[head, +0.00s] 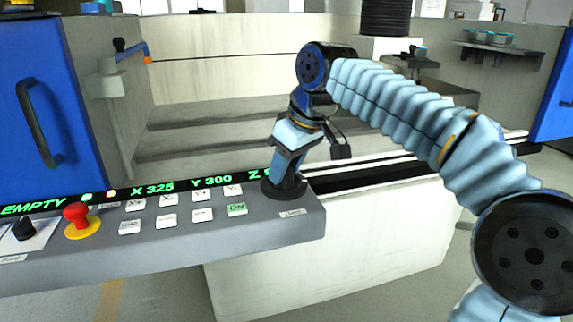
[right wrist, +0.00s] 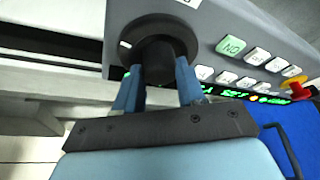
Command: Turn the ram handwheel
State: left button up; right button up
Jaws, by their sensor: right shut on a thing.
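The ram handwheel, a round black wheel (head: 284,189), sits on the right end of the grey control console. It also shows in the right wrist view, where its dark disc and hub (right wrist: 160,42) lie at the top centre. My right gripper (head: 287,172) comes down onto the handwheel from above, its two blue fingers one on each side of the hub (right wrist: 158,78). It is shut on the handwheel. In the head view the arm and gripper hide part of the wheel's top. My left gripper is not in view.
The grey console (head: 265,230) carries white buttons, a green DN button (head: 237,210), a red emergency stop (head: 76,215) and a black knob (head: 23,229). A green readout runs behind them. A blue door (head: 45,110) stands at left; the machine's tank (head: 220,110) lies behind the console.

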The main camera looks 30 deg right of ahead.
dwell(0.4)
jog(key=o, duration=1)
jog(key=shift+o, duration=0.2)
jog(key=p+v, duration=0.3)
jog(key=v, duration=1.1)
jog(key=shift+f, duration=0.15)
